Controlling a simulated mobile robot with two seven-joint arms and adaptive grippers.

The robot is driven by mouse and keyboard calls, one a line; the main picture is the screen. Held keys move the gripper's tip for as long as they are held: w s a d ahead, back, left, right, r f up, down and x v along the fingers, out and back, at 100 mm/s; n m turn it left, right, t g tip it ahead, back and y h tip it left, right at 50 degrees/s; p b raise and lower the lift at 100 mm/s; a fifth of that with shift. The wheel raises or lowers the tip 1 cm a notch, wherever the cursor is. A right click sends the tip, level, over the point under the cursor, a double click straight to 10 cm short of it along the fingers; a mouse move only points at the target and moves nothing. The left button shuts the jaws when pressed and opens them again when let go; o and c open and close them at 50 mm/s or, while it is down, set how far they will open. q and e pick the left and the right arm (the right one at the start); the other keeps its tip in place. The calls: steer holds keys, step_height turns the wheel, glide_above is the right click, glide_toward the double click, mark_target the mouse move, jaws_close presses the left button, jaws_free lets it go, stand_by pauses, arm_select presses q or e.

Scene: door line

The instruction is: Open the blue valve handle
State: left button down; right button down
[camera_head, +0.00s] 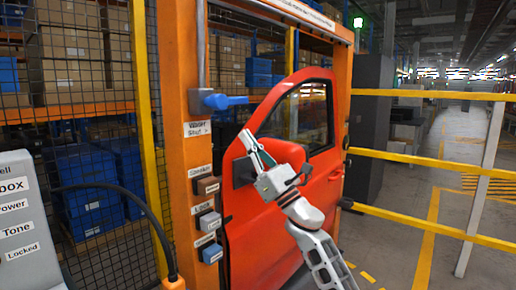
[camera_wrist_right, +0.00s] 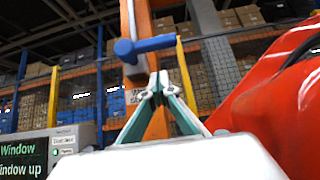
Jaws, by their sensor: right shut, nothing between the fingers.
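The blue valve handle (camera_head: 222,101) sticks out roughly level to the right from its valve on a grey vertical pipe (camera_head: 201,45) on the orange post. A label (camera_head: 197,129) reading "Water Shut", partly unclear, is below it. My right gripper (camera_head: 244,137) is shut and empty, below and to the right of the handle, in front of the red car door. In the right wrist view the handle (camera_wrist_right: 150,45) shows just above the closed fingertips (camera_wrist_right: 158,80); a gap is seen between them. My left gripper is not in view.
The red car door (camera_head: 265,225) hangs in the orange frame (camera_head: 343,80) close to my right arm. Small labelled switch boxes (camera_head: 209,222) sit on the post below. A grey box with labels (camera_head: 20,215) stands at left. Yellow railings (camera_head: 430,157) are at right.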

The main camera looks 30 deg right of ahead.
mark_target(227, 101)
step_height(227, 101, up, 6)
steer(key=w+p, duration=0.2)
steer(key=shift+a, duration=0.35)
